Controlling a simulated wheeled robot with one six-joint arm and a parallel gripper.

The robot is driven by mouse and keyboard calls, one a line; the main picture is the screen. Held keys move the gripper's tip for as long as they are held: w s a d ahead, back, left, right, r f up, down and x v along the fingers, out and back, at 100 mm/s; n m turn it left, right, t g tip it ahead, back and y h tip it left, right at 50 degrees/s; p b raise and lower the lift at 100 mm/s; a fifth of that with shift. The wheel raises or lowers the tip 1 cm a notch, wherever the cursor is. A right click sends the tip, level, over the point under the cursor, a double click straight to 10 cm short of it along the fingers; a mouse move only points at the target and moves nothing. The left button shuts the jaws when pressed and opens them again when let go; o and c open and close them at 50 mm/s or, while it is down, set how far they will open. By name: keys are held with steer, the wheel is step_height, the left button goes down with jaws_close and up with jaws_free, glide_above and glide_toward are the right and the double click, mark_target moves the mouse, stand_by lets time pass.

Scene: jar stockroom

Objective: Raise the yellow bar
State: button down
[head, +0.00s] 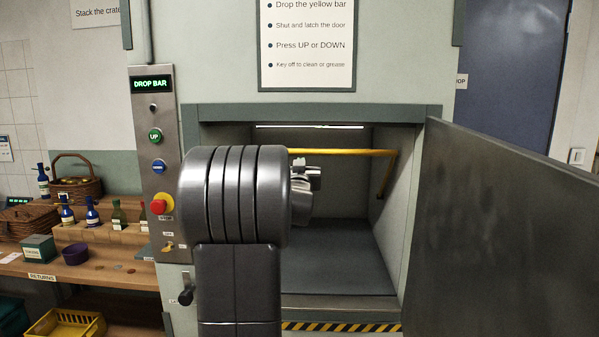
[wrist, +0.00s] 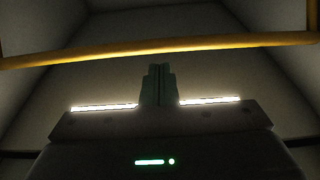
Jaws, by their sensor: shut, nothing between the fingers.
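The yellow bar (head: 345,152) runs level across the inside of the open compartment (head: 345,260). Its right end bends down along a side arm to the right wall. My arm hides its left part in the head view. In the wrist view the yellow bar (wrist: 220,44) crosses the whole picture, just above my fingertips in the image. My gripper (wrist: 158,68) is shut and empty, its fingers together. I see no clear contact with the bar. In the head view only part of the gripper end shows beside my arm, inside the opening.
The grey door (head: 510,230) stands open on the right. A control panel (head: 158,170) on the left has a lit "DROP BAR" display (head: 151,85), buttons and a key switch. A wooden bench (head: 105,270) with bottles and baskets stands further left. The compartment floor looks empty.

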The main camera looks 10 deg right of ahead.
steer(key=b+v, duration=0.2)
steer(key=v, duration=0.6)
steer(key=shift+s+f, duration=0.2)
steer(key=shift+f, duration=0.2)
